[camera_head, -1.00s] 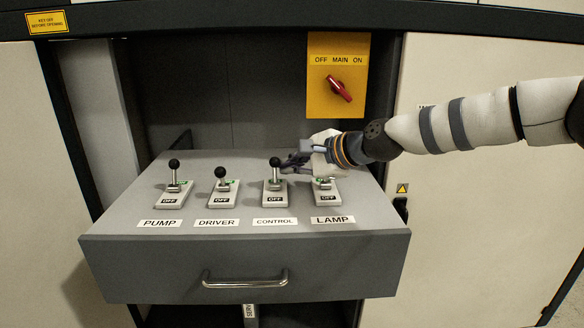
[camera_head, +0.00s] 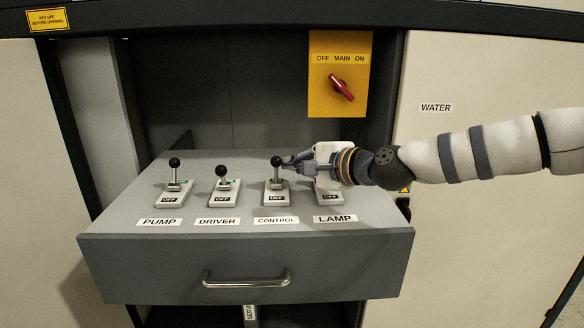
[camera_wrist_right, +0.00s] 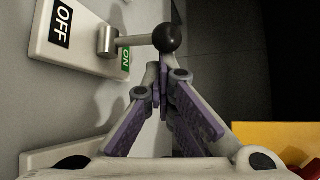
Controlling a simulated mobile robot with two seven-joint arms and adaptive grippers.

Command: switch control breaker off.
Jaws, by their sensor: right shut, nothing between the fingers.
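The control breaker (camera_head: 277,198) is the third from the left on the grey panel, above the CONTROL label. Its black ball-topped lever (camera_head: 276,174) stands up from its plate. In the right wrist view the lever (camera_wrist_right: 138,40) extends past the green ON mark, with the OFF mark (camera_wrist_right: 62,25) at the other end of the plate. My right gripper (camera_head: 288,161) is shut and empty, its tips just right of the ball. In the wrist view its tips (camera_wrist_right: 160,80) are close below the ball; I cannot tell whether they touch. My left gripper is not in view.
The pump breaker (camera_head: 174,178) and driver breaker (camera_head: 221,184) stand to the left. The lamp breaker (camera_head: 329,198) is partly hidden under my right gripper. A yellow main switch plate (camera_head: 339,100) with a red knob is behind. A drawer handle (camera_head: 246,281) is in front.

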